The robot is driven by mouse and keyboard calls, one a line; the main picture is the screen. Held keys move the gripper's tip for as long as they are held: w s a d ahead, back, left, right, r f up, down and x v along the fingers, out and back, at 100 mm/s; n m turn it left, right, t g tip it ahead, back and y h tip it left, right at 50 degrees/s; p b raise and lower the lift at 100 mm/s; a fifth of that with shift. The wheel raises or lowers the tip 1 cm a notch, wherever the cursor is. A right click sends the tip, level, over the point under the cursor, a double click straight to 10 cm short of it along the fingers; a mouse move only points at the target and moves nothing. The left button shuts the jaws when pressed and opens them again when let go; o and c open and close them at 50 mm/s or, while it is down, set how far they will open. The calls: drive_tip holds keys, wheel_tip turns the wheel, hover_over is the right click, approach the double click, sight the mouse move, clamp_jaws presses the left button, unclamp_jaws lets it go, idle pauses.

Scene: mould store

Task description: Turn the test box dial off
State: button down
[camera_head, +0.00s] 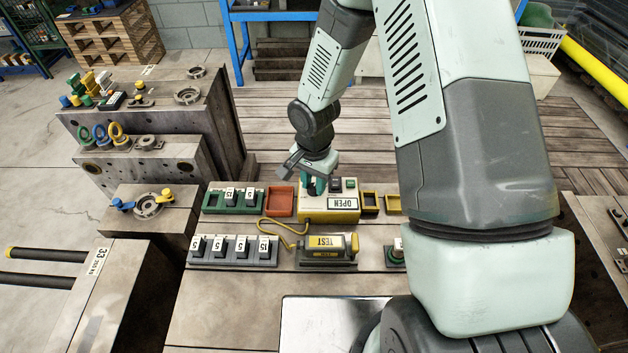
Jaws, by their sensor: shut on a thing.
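The test box (328,216) is a yellow and white box in the middle of the bench, with a white label reading OPEN on its front. A dark switch and a small green button sit on its top right. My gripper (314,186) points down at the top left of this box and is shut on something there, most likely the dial. The dial itself is hidden by the gripper, so its setting cannot be read. A grey and yellow unit marked TEST (328,247) lies in front of the box, with a yellow cable beside it.
A green tray (212,204) with breakers, a red tray (281,201) and small yellow trays (370,203) flank the box. A row of grey breakers (234,250) is at front left. Steel mould blocks (150,215) stand left. My arm covers the right side.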

drive_tip(key=n, duration=0.5)
drive_tip(key=shift+n, duration=0.4)
drive_tip(key=n, duration=1.2)
drive_tip(key=shift+n, duration=0.4)
drive_tip(key=n, duration=0.5)
drive_tip(key=c, duration=0.8)
unclamp_jaws()
drive_tip(key=shift+c, duration=0.2)
